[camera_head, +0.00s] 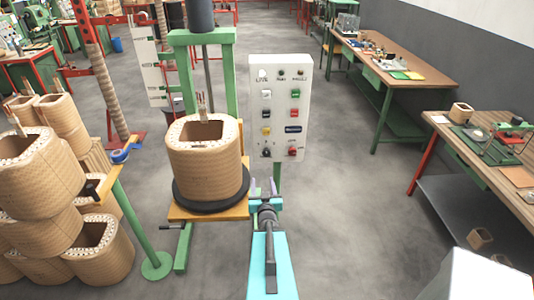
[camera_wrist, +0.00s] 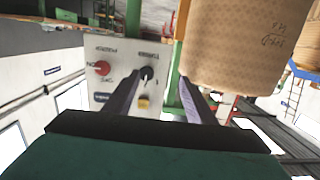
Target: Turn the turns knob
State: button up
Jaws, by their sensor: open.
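The turns knob (camera_wrist: 147,73) is a small dark knob with a pale pointer mark on the white control panel (camera_head: 280,85). In the head view the turns knob (camera_head: 266,153) is at the panel's lower left. My gripper (camera_head: 264,187) is open and empty, just in front of and below the panel's lower edge. The wrist view looks upside down; there the knob shows between the fingers of my gripper (camera_wrist: 162,85), nearer the left finger. The fingers appear apart from the knob, though the exact gap cannot be told.
A red switch (camera_wrist: 101,68) and a yellow button (camera_wrist: 143,100) sit near the knob. A large wrapped coil (camera_head: 205,165) stands on the black turntable (camera_head: 210,205) just left of my gripper. Stacked coils (camera_head: 40,170) are far left. The floor right of my arm is clear.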

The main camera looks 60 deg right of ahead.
jog(key=shift+h, duration=0.5)
jog(key=r, duration=0.1)
jog(key=s+d+r, duration=0.1)
jog(key=s+r, duration=0.1)
jog(key=shift+d+r, duration=0.25)
jog(key=shift+d, duration=0.15)
jog(key=shift+w+d+f+b, duration=0.15)
jog(key=shift+d+b, duration=0.1)
jog(key=shift+b, duration=0.1)
jog(key=b, duration=0.7)
send_near(266, 152)
jog(key=f, duration=0.1)
jog(key=shift+d+f+b, duration=0.1)
jog(key=shift+f+b, duration=0.05)
jog(key=shift+b, duration=0.45)
jog(key=d+b, duration=0.1)
jog(key=b, duration=0.4)
jog(key=shift+w, duration=0.25)
jog(key=b, duration=0.3)
jog(key=d+b, duration=0.1)
jog(key=b, duration=0.2)
jog(key=shift+w, duration=0.2)
